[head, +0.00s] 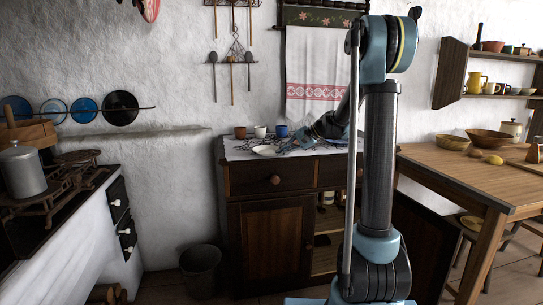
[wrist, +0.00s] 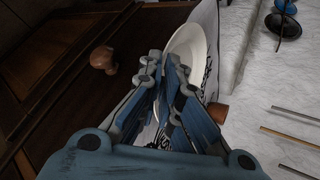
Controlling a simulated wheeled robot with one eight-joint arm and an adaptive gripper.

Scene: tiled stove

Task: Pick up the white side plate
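The white side plate (head: 266,150) lies on the cloth on top of the dark wooden cabinet, towards its front left. In the wrist view the plate (wrist: 187,42) is just beyond my fingertips, and its lower part is hidden behind the right finger. My gripper (head: 283,150) is low over the cabinet top, at the plate's right side. In the wrist view the fingers of my gripper (wrist: 164,66) lean together with a narrow gap at the tips, close to the plate's rim. I cannot tell whether they touch or clamp the rim.
A brown cup (head: 240,132), a white cup (head: 260,131) and a blue cup (head: 281,131) stand behind the plate near the wall. A wooden drawer knob (wrist: 103,58) sticks out from the cabinet front. A wooden table (head: 470,175) with bowls stands to the right.

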